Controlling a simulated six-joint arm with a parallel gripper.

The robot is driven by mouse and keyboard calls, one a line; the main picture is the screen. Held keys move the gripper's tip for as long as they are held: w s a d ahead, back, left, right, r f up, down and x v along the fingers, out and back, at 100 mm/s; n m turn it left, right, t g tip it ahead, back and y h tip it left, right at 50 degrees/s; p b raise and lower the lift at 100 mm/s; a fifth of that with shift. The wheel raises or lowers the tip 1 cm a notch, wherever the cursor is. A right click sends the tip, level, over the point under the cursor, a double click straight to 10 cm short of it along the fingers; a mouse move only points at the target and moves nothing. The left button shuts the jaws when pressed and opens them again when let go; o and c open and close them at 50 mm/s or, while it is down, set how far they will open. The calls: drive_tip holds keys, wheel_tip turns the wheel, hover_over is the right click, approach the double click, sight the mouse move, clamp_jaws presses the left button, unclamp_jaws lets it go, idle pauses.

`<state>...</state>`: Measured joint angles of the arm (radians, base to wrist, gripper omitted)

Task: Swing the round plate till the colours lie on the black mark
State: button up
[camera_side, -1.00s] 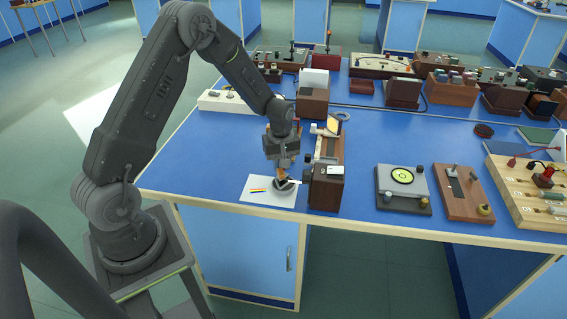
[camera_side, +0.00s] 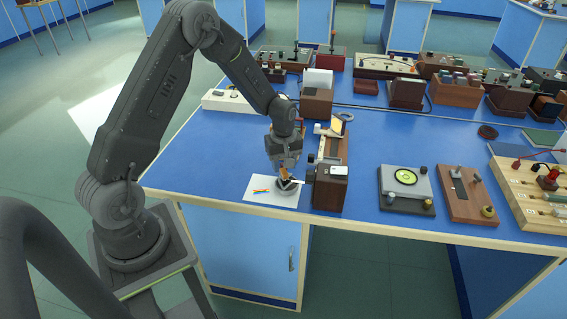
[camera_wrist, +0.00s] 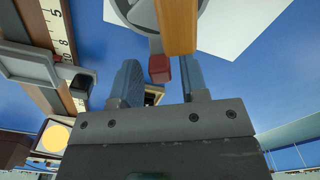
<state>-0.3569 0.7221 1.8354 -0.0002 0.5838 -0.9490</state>
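In the side view, the small round plate (camera_side: 287,187) sits at the right of a white sheet (camera_side: 257,198), under my gripper (camera_side: 284,172). A short streak of colours (camera_side: 261,190), orange and blue, lies on the sheet left of the plate. I cannot make out the black mark. In the wrist view, part of the grey round plate (camera_wrist: 140,14) shows at the top. An orange wooden piece (camera_wrist: 178,25) and a red block (camera_wrist: 160,69) show by the fingertips of my gripper (camera_wrist: 160,75). The fingers stand apart, with gaps beside the red block.
A dark box (camera_side: 329,187) stands close right of the plate. A scale (camera_wrist: 58,25) runs along a wooden rail at the left of the wrist view. A grey stand with a green ring (camera_side: 406,178) is farther right. Blue bench top is clear to the left.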

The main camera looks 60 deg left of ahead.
drive_tip(key=shift+o, duration=0.5)
drive_tip(key=shift+r, duration=0.1)
drive_tip(key=shift+r, duration=0.35)
wheel_tip(320, 180, up, 13)
